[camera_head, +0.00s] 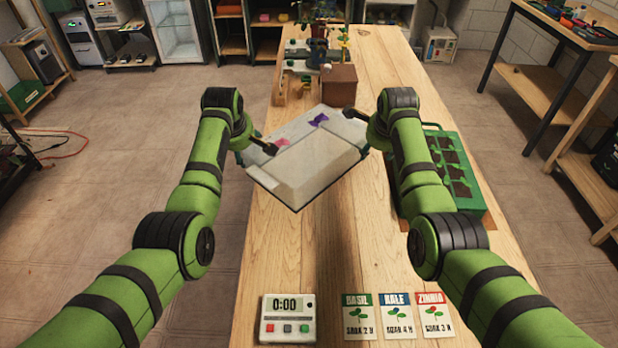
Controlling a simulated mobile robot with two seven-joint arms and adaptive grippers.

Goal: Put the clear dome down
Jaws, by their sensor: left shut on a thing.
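The clear dome (305,173) is a pale, see-through cover in the middle of the head view, tilted, with one corner toward me. It appears held above the wooden table (290,270). My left gripper (243,156) is shut on its left edge. My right gripper (364,150) is at its right edge; its fingers are mostly hidden, so I cannot tell whether it grips. A green seedling tray (492,206) with dark cells stands uncovered at the table's right edge, partly behind my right arm.
A timer reading 0:00 (287,319) and the basil (358,316), kale (397,316) and zinnia (435,316) cards lie at the near end. A brown box (339,86) and a rack with plants (297,66) stand farther back. The table's middle front is clear.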

